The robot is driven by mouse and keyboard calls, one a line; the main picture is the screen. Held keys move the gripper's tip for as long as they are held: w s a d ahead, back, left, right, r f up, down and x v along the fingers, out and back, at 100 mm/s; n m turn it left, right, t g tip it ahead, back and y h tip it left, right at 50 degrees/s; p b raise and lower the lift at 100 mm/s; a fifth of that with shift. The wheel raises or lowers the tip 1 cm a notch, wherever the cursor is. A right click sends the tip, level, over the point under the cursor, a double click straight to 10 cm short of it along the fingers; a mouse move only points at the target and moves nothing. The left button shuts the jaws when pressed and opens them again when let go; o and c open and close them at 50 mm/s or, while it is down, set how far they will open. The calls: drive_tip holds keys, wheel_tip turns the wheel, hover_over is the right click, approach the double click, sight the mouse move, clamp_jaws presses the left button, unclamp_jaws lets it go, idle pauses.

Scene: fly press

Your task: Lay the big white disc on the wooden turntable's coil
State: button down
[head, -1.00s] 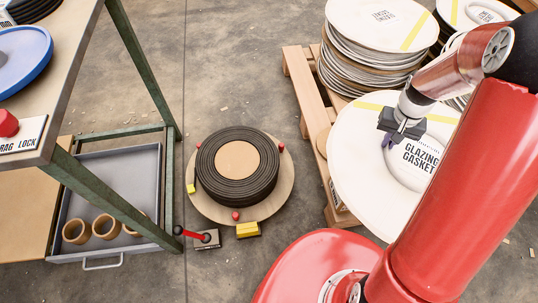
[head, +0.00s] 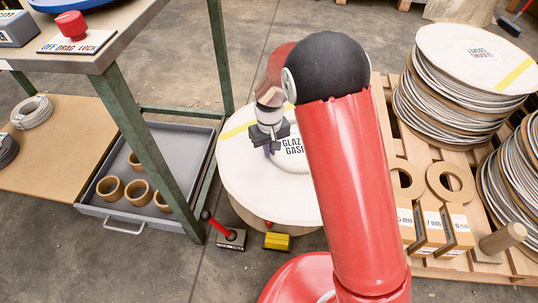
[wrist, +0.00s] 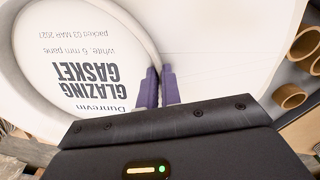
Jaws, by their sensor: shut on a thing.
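The big white disc (head: 243,178), with a yellow stripe and a "GLAZING GASKET" label, spreads over the spot of the wooden turntable. My gripper (head: 271,148) is shut on the disc near the edge of its round raised centre. In the wrist view the purple fingers (wrist: 160,88) pinch beside that rim, and the disc (wrist: 215,45) fills most of the picture. The disc hides the coil and nearly all of the turntable. A red peg (head: 268,224) shows at the disc's near edge. I cannot tell whether the disc touches the coil.
A red lever on a box (head: 231,239) and a yellow block (head: 277,241) stand just in front. The green-legged bench (head: 140,140) and a grey drawer (head: 175,150) with wooden rings are at left. Stacked discs (head: 455,95) stand on a pallet (head: 460,262) at right.

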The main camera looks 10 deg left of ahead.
drive_tip(key=shift+a+f+b, duration=0.1)
drive_tip(key=shift+f+b, duration=2.6)
drive_tip(key=shift+f, duration=2.1)
drive_tip(key=shift+s, duration=0.2)
drive_tip(key=shift+f, duration=0.65)
drive_tip(key=c, duration=1.5)
unclamp_jaws()
drive_tip(key=shift+o, duration=0.2)
